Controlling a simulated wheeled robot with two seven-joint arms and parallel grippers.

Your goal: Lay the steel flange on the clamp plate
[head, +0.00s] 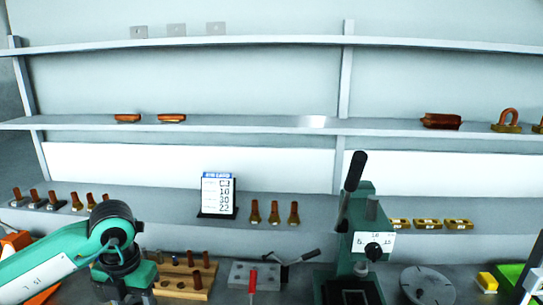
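A round grey steel disc (427,286) with slots and holes lies flat on the bench at the lower right; it looks like the flange, but I cannot be sure. A grey block with holes (240,274) sits at the lower middle, with a red-handled tool in front of it and a black-handled toggle clamp (290,262) beside it; this may be the clamp plate. My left gripper (140,297) points down at the lower left, far from the disc; its fingertips are not clear. Only a sliver of what may be my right arm shows at the right edge.
A green lever press (358,250) stands between block and disc. A wooden peg rack (186,284) is beside my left gripper. A number card (217,195), brass parts and copper pieces sit on the shelves behind. A yellow block (487,281) lies right of the disc.

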